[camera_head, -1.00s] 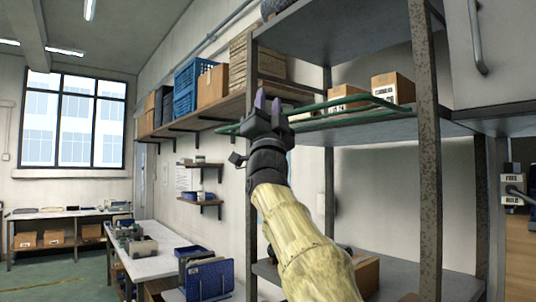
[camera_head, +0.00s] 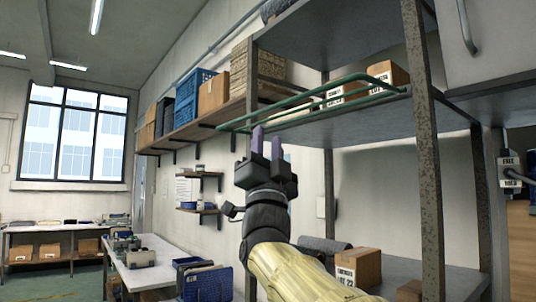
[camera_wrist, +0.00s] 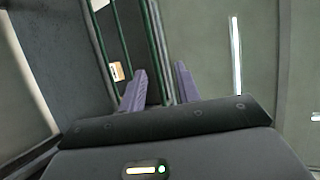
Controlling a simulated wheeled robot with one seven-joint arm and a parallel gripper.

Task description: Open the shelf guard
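The shelf guard (camera_head: 300,97) is a green rail frame along the front of the middle shelf, with its left end sticking out past the post. Its green bars also run down the wrist view (camera_wrist: 154,45). My gripper (camera_head: 267,142) points upward, just below the guard's left part in the head view. Its two purple fingers stand apart with nothing held. In the wrist view the gripper (camera_wrist: 160,83) shows a green bar passing between the fingers in the picture. I cannot tell whether the bar is truly between them or beyond them.
Small cartons (camera_head: 388,73) stand on the shelf behind the guard. A rusty upright post (camera_head: 424,160) stands right of my arm. A wall shelf (camera_head: 205,119) with a blue crate and boxes is at left. A larger carton (camera_head: 358,268) sits on the lower shelf.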

